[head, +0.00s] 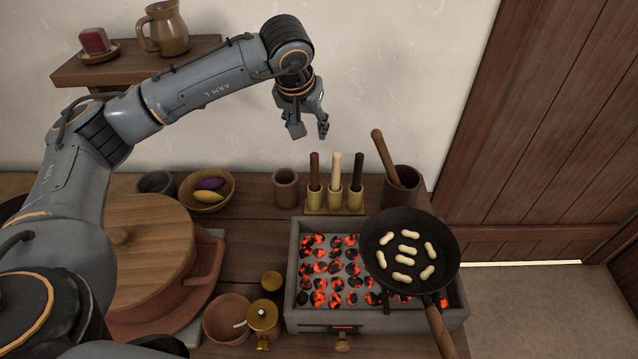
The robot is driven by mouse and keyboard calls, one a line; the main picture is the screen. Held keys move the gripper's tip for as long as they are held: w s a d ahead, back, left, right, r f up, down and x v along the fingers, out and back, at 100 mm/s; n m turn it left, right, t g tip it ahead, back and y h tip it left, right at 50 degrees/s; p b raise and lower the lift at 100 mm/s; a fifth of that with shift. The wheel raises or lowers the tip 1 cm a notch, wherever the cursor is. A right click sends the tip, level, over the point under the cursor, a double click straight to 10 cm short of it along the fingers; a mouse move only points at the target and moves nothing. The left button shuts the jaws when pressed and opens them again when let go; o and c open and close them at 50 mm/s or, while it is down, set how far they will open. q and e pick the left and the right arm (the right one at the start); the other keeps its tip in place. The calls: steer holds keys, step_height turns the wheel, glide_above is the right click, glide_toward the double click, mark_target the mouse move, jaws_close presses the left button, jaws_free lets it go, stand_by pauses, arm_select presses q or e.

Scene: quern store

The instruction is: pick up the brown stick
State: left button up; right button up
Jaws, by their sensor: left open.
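The brown stick (314,170) stands upright in the leftmost socket of a small brass-coloured holder (334,209). A cream stick (336,170) and a black stick (357,170) stand in the sockets to its right. My left gripper (310,130) hangs above and slightly left of the brown stick's top, apart from it, fingers pointing down. It is open with nothing between its fingers. My right gripper does not show.
A brazier of glowing coals (293,300) sits in front of the holder, with a pan (440,255) of pale pieces over its right side. A mortar (408,190) with a leaning wooden pestle (381,150) stands right of the sticks, and a clay cup (286,190) left.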

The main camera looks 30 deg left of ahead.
mark_target(314, 155)
arm_select(q)
steer(key=x, duration=0.8)
steer(key=shift+f, duration=0.25)
steer(key=shift+s+p+x, duration=0.15)
steer(key=shift+p+x, duration=0.2)
steer(key=shift+x, duration=1.05)
steer(key=shift+s+p+x, duration=0.15)
steer(key=shift+p+x, duration=0.15)
steer(key=shift+x, duration=1.1)
steer(key=shift+c, duration=0.2)
jaws_close()
